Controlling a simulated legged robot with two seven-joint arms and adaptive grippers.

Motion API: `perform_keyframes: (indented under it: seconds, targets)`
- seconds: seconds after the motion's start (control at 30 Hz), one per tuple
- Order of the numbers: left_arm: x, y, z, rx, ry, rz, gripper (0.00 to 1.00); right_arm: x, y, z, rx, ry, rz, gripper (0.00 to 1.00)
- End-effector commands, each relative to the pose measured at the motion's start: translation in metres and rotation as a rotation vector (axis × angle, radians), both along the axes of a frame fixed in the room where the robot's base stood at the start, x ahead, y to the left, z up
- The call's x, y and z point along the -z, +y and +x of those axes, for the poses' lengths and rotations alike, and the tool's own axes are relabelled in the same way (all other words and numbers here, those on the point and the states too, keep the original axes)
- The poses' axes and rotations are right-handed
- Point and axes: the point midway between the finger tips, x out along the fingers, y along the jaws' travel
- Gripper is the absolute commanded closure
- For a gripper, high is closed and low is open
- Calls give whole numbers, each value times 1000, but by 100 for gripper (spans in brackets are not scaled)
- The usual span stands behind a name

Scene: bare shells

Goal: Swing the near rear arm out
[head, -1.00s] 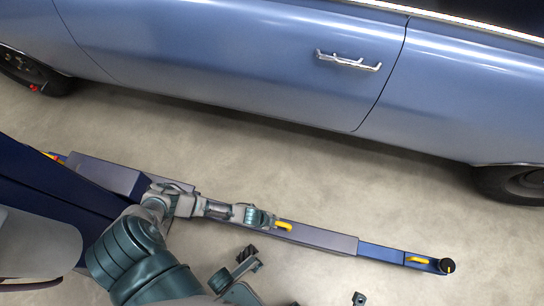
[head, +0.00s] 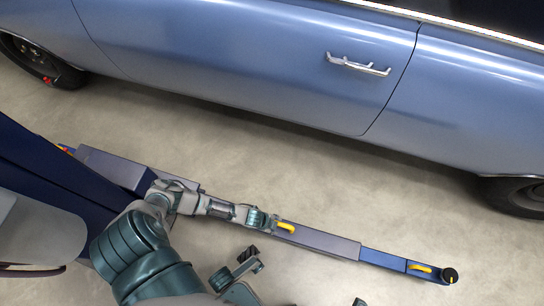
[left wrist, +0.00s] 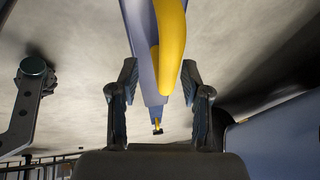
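The near rear arm (head: 315,239) is a long grey beam with a blue end section (head: 385,258) and a round black pad (head: 450,276). It lies low along the floor beside the blue car. A yellow handle (head: 286,227) stands on it. My left gripper (head: 270,222) is at this handle. In the left wrist view its fingers (left wrist: 161,85) are apart, with the handle (left wrist: 172,45) between them and a visible gap on the left side.
The blue car (head: 250,60) stands above in the head view, with a strip of bare floor (head: 330,165) between it and the beam. A dark blue post or base (head: 45,165) is at left. A second yellow handle (head: 420,267) is near the pad.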

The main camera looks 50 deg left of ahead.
Motion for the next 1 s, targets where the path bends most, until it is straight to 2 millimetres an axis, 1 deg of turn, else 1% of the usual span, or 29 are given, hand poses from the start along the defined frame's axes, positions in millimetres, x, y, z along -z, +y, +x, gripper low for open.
perform_keyframes:
  seconds: [0.07, 0.17, 0.4, 0.53, 0.7, 1.0]
  targets:
    - [-7, 3, -4, 1, 0, 0, 52, 0, 0, 0, 0, 0, -1, 50]
    - [-23, 7, -9, 1, -1, 0, 52, 0, 0, 0, 0, 0, -1, 50]
    - [-71, 20, -29, 1, 2, -1, 52, 0, 0, 0, -1, -1, -2, 50]
    - [-90, 25, -37, 2, 3, 0, 52, 0, 0, 0, -1, -1, -2, 50]
    - [-103, 28, -41, 0, 3, -2, 52, 0, 0, 0, -1, -1, -2, 50]
    - [-104, 28, -41, 0, 3, -1, 52, 1, 0, 2, -2, 1, -2, 50]
